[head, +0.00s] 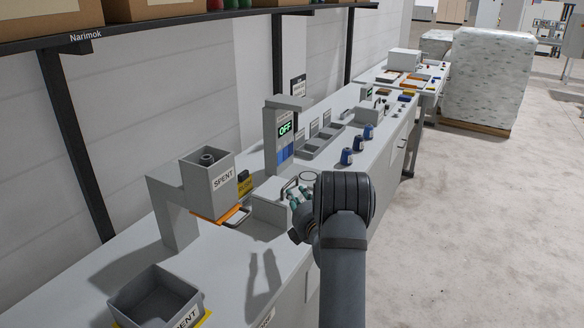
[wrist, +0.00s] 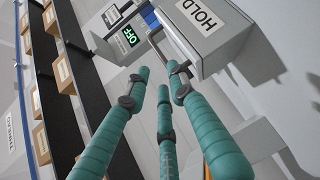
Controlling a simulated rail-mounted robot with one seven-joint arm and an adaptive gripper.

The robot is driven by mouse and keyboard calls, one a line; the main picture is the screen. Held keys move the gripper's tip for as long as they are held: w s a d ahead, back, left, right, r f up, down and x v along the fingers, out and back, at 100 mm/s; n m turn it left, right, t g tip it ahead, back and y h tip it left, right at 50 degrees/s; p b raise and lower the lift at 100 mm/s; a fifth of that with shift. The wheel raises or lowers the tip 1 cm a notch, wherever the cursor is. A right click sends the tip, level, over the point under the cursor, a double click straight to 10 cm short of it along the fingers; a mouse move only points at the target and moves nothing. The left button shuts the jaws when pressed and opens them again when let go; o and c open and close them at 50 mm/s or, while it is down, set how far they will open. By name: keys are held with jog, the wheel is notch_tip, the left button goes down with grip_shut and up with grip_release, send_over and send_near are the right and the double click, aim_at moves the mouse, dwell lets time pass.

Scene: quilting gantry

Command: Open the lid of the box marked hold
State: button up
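The grey box marked HOLD (wrist: 232,46) shows at the top of the wrist view, with its white label facing me and a bar handle (wrist: 177,46) beside the label. Its lid looks shut. In the head view the box (head: 268,208) stands on the bench, partly hidden behind my gripper, and its label cannot be read. My gripper (head: 294,196) is just over the near side of this box. In the wrist view its teal fingers (wrist: 158,76) stand apart with nothing between them. The fingertips are close to the handle; I cannot tell whether they touch it.
A SPENT box (head: 208,180) stands on a raised mount to the left, and an open SPENT bin (head: 158,296) sits at the front left. A display post reading OFF (head: 284,128) stands behind. Blue spools (head: 346,156) are further right. A shelf (head: 180,22) runs above.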

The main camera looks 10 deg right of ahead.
aim_at(288, 184)
jog(key=w+p, duration=0.1)
jog(key=w, duration=0.2)
jog(key=w+f+p, duration=0.1)
jog(key=w, duration=0.2)
jog(key=w+a+p, duration=0.1)
jog(key=w, duration=0.3)
jog(key=shift+f+p, duration=0.2)
jog(key=shift+p, duration=0.2)
grip_shut()
jog(key=shift+a, duration=0.1)
